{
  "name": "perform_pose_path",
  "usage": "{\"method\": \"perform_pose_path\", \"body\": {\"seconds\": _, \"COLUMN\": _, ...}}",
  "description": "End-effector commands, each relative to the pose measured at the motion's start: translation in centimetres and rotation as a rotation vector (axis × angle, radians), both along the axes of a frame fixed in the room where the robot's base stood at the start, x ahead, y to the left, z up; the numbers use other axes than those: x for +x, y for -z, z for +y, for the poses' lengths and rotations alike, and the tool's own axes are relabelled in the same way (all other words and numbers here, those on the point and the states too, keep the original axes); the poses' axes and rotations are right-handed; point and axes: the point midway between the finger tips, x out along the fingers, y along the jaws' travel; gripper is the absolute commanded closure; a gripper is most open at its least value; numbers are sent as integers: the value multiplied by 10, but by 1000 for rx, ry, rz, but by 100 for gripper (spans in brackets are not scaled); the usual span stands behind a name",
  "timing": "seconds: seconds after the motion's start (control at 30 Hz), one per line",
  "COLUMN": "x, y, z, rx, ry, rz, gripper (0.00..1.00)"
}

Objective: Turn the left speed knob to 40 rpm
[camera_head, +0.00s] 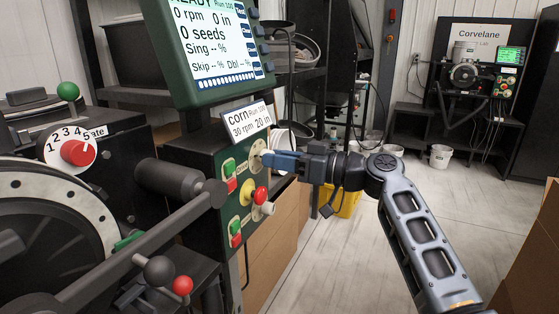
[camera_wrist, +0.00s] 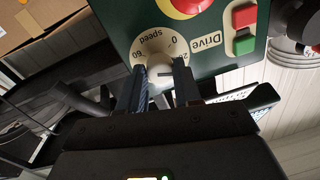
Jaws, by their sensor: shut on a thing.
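A green control panel (camera_head: 228,160) stands below the screen in the head view. Its upper cream speed knob (camera_wrist: 160,74) sits on a white dial marked "speed", with 0 and 60 legible in the wrist view, where the panel appears upside down. My gripper (camera_wrist: 160,84) has its two fingers on either side of this knob, shut on it. In the head view my gripper (camera_head: 268,158) reaches the upper dial from the right, and its fingers hide most of the knob. The knob's pointer setting cannot be read. The screen (camera_head: 215,45) shows 0 rpm, 0 in and 0 seeds.
A red stop button (camera_head: 260,195) on a yellow base, a lower cream knob (camera_head: 268,208) and red-green switches (camera_head: 229,176) are close to my gripper. A card (camera_head: 248,121) reads corn, 30 rpm, 20 in. A grey bar (camera_head: 130,245) crosses the left. The floor at right is open.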

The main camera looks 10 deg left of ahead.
Motion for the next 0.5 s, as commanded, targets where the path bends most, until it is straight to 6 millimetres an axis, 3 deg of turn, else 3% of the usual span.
{"method": "perform_pose_path", "body": {"seconds": 0.5, "x": 0, "y": 1, "z": 0, "rx": 145, "ry": -1, "rz": 400, "gripper": 97}}
